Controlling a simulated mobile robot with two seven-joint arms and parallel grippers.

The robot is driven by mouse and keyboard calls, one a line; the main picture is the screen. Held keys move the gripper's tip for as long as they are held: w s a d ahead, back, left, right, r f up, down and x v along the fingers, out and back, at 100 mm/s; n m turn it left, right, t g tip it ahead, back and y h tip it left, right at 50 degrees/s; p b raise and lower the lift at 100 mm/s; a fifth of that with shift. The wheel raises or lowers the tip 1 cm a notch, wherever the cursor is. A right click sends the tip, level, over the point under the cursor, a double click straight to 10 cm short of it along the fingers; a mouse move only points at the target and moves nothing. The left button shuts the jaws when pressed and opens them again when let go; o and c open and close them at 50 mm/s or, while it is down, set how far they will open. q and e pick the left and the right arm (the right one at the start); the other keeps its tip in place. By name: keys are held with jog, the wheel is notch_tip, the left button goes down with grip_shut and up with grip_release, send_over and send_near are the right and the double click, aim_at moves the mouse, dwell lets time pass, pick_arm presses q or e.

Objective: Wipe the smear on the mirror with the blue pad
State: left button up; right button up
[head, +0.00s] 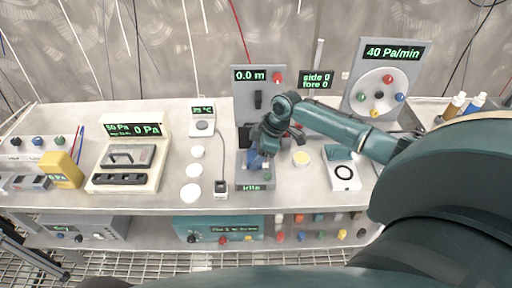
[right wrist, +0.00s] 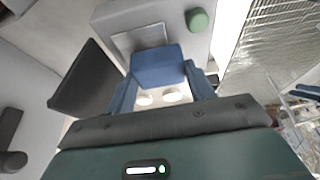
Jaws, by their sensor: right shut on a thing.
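My right gripper (head: 262,158) is over a grey box (head: 245,180) with an "idle" display on the middle of the bench. In the right wrist view the gripper (right wrist: 165,85) is shut on the blue pad (right wrist: 158,66), which sits between its fingers. The pad (head: 255,161) shows only partly in the head view. Ahead of the pad is a flat grey square (right wrist: 140,38) on the box, perhaps the mirror; the pad covers part of it. I cannot tell whether they touch, and I make out no smear. My left gripper is not in view.
A green knob (right wrist: 197,20) stands on the box beside the square. A dark panel (right wrist: 85,80) rises close by. An upright panel reading "0.0 m" (head: 259,90) stands behind.

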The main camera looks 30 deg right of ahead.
jog(key=shift+s+a+f, duration=0.1)
jog(key=shift+s+a, duration=0.05)
jog(key=shift+s, duration=0.05)
jog(key=shift+r, duration=3)
jog(key=shift+r, duration=1.5)
